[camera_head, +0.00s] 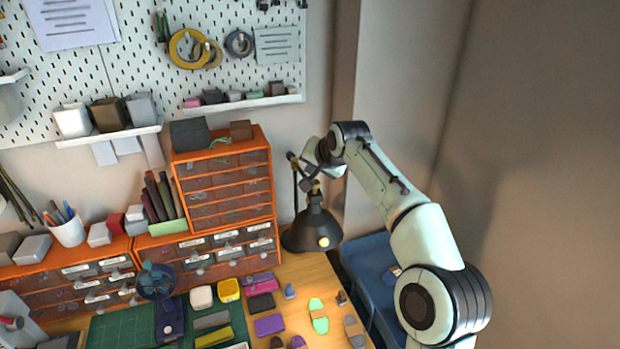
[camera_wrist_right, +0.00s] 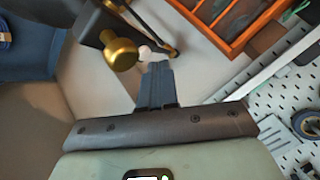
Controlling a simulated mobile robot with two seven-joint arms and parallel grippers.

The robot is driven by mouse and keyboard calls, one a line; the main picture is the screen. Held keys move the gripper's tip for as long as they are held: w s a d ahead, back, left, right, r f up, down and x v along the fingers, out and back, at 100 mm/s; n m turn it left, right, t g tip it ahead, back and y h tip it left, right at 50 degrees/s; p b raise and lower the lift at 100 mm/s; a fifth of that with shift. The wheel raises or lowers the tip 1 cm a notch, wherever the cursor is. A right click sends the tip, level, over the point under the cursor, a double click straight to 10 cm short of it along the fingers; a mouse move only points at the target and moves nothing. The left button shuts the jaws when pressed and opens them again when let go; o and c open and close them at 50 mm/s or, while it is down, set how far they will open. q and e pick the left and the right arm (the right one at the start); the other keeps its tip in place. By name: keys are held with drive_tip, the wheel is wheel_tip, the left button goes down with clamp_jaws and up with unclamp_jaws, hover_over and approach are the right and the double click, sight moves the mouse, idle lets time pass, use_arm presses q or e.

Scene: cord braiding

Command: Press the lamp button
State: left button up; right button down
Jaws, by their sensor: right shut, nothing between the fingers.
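The black desk lamp (camera_head: 305,234) stands at the back right of the desk, beside the orange drawers. A pale yellow round spot (camera_head: 323,242) shows on its shade; I cannot tell whether it is the button. My right arm reaches in from the right, and its gripper (camera_head: 311,185) is above the lamp shade, partly lost against the lamp's dark arm. In the right wrist view the gripper's fingers (camera_wrist_right: 157,72) are shut and empty. A brass knob (camera_wrist_right: 121,54) and a small pale round tip (camera_wrist_right: 145,51) lie close by the fingertips; contact cannot be told.
An orange drawer cabinet (camera_head: 223,185) stands left of the lamp, below a pegboard (camera_head: 225,68). Several small items and a green cutting mat (camera_head: 115,330) lie on the wooden desk (camera_head: 300,275). A blue bin (camera_head: 372,268) stands right of the desk.

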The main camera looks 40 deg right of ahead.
drive_tip(key=shift+f, duration=0.1)
idle(0.3)
drive_tip(key=shift+f, duration=0.4)
drive_tip(key=shift+r, duration=0.5)
drive_tip(key=shift+w, duration=0.1)
